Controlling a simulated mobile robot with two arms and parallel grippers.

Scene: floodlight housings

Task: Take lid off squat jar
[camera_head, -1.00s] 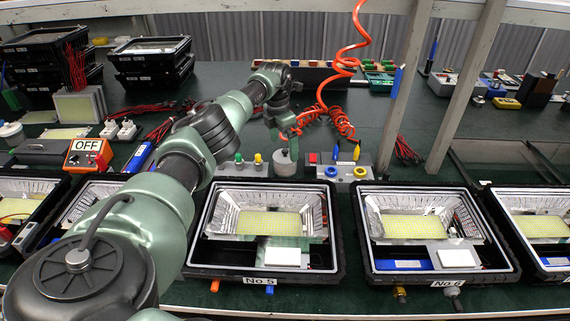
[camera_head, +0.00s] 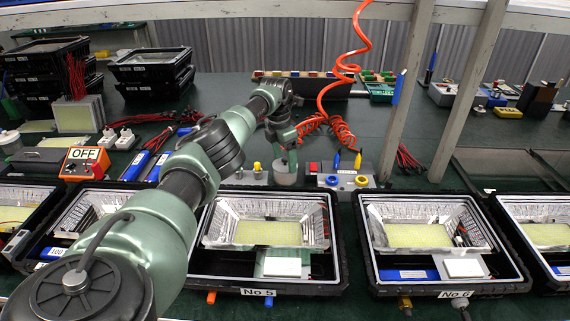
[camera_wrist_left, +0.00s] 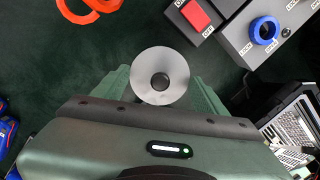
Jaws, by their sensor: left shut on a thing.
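The squat jar (camera_head: 285,179) is a small, pale grey round pot on the green bench, behind the No 5 housing. My left gripper (camera_head: 284,157) comes down over it from above. In the left wrist view, the round grey lid (camera_wrist_left: 147,88) with a dark centre knob lies between the two green fingers, and the gripper is shut on it. The head view does not show clearly whether there is a gap between lid and jar. My right gripper is in neither view.
A grey block with yellow and green knobs (camera_head: 250,176) stands close left of the jar. A switch box with a blue ring (camera_head: 331,180) stands close right. Red coiled hose (camera_head: 342,130) hangs behind. The No 5 housing (camera_head: 337,262) is in front.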

